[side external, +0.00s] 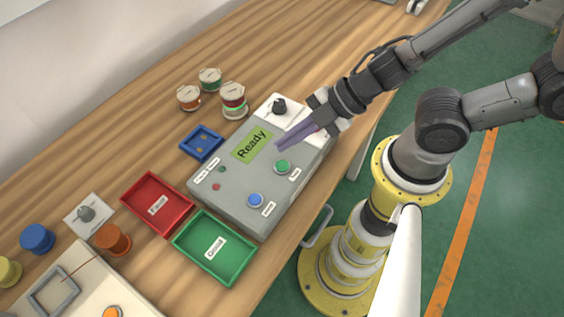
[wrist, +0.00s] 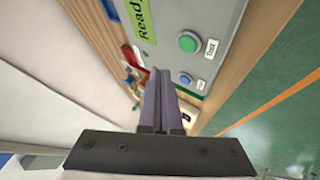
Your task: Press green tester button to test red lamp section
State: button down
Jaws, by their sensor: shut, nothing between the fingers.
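The grey tester box (side external: 225,194) lies on the wooden table, with a green display reading "Ready" (side external: 251,145). Its green button (side external: 282,167) has a small label beside it that reads "Test" in the wrist view. The green button also shows in the wrist view (wrist: 188,42). A blue button (side external: 255,200) sits lower on the box. A small red lamp (side external: 215,187) and a small dark green lamp (side external: 221,169) are on its left part. My gripper (side external: 279,146) is shut and empty, above the box between the display and the green button; the height gap is unclear.
A red tray (side external: 184,213) and a green tray (side external: 236,262) lie left of and in front of the box. A small blue tray (side external: 190,146) and several spools (side external: 233,98) stand behind it.

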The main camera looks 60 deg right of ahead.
aim_at(288, 164)
jog(key=shift+f, duration=1.8)
jog(key=shift+f, duration=0.2)
dwell(0.7)
jog(key=shift+f, duration=0.25)
jog(key=shift+f, duration=0.35)
dwell(0.9)
jog(key=shift+r, duration=0.75)
jog(key=shift+r, duration=2.55)
